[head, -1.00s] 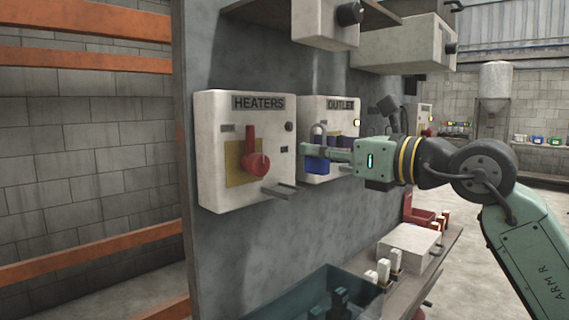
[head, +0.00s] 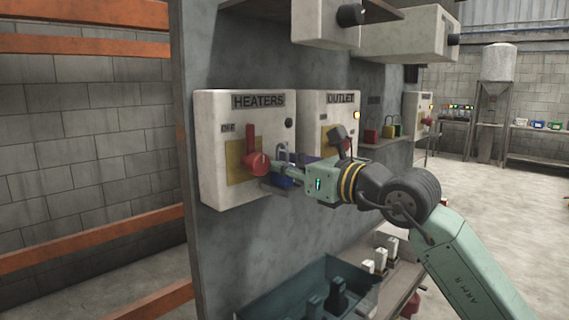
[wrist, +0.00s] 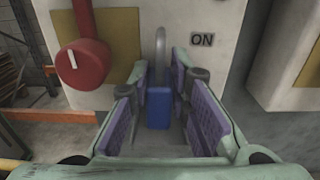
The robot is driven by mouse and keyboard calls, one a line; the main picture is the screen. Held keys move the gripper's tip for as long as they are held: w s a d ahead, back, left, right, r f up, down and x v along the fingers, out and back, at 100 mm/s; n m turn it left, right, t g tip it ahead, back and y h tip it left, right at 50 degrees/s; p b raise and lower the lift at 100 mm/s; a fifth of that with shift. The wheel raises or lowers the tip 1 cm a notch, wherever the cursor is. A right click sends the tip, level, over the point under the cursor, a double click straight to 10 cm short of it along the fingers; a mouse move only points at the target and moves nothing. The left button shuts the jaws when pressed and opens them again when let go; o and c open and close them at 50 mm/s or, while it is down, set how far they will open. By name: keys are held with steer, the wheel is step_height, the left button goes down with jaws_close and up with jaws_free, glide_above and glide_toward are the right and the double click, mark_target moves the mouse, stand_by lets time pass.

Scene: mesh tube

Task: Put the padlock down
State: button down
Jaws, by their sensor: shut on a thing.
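The blue padlock (wrist: 158,108) with a grey shackle stands upright between the purple pads of my gripper (wrist: 160,118) in the wrist view. In the head view the padlock (head: 284,182) shows partly behind my gripper (head: 286,174), low at the right front of the HEATERS box (head: 213,150). My gripper is shut on it. Whether the padlock touches the ledge is hidden by the fingers.
The HEATERS box has a red rotary handle (head: 257,163) just left of my gripper. The OUTLET box (head: 340,108) is to the right, with several padlocks (head: 388,130) on a ledge beyond it. Below is a dark teal bin (head: 262,308).

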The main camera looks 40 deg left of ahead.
steer(key=shift+f, duration=0.1)
steer(key=shift+f+b, duration=0.15)
steer(key=shift+b, duration=0.15)
steer(key=c, duration=1.5)
jaws_free()
steer(key=shift+r, duration=0.2)
